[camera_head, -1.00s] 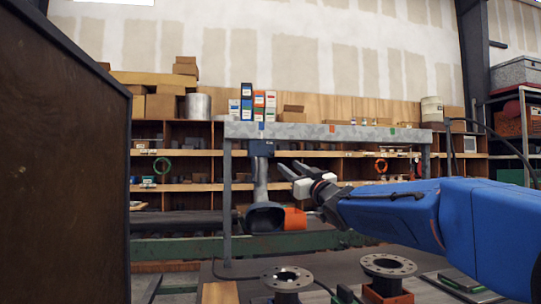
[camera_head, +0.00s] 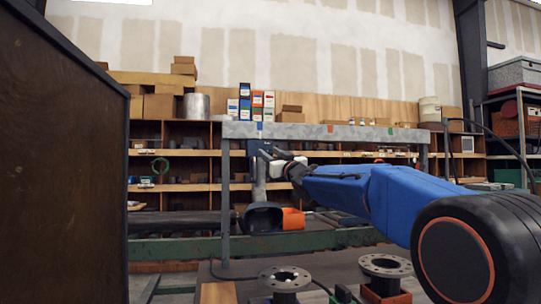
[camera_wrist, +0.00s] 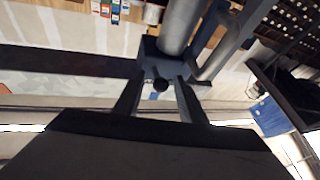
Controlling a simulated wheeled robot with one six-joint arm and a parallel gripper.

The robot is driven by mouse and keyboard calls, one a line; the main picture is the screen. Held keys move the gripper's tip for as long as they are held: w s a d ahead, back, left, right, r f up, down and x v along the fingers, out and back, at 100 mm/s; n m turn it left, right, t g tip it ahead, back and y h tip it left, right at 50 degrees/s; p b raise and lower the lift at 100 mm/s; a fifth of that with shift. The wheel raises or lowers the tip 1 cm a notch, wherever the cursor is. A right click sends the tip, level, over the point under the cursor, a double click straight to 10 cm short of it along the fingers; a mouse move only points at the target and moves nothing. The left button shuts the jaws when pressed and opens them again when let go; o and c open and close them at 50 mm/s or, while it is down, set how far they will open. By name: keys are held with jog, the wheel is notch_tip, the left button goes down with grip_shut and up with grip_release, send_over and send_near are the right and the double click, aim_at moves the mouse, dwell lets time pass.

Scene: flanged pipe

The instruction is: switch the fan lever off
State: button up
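The dark blue switch box (camera_head: 256,146) hangs under the grey frame beam, at the top of the grey duct (camera_head: 259,185). My gripper (camera_head: 270,157) is in front of the box and partly covers it. In the wrist view the box (camera_wrist: 152,62) is just ahead, and a dark round lever knob (camera_wrist: 160,86) sticks out from it. My gripper (camera_wrist: 159,80) is open there, one finger on each side of the knob, with gaps visible. I cannot tell how deep the knob lies between the fingers. The lever is hidden in the head view.
The grey beam (camera_head: 330,132) runs above the box, with a post (camera_head: 225,195) to the left. A dark hood (camera_head: 264,216) and an orange part (camera_head: 293,219) are below. Flanged pipes (camera_head: 285,279) stand in front. A dark panel (camera_head: 60,170) fills the left.

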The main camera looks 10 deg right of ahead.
grip_shut()
jog(key=shift+w+f, duration=0.1)
jog(key=shift+w+f+n+t+y, duration=0.1)
jog(key=shift+f+n+t+y, duration=0.25)
jog(key=shift+t, duration=0.45)
jog(key=shift+r, duration=0.1)
grip_release()
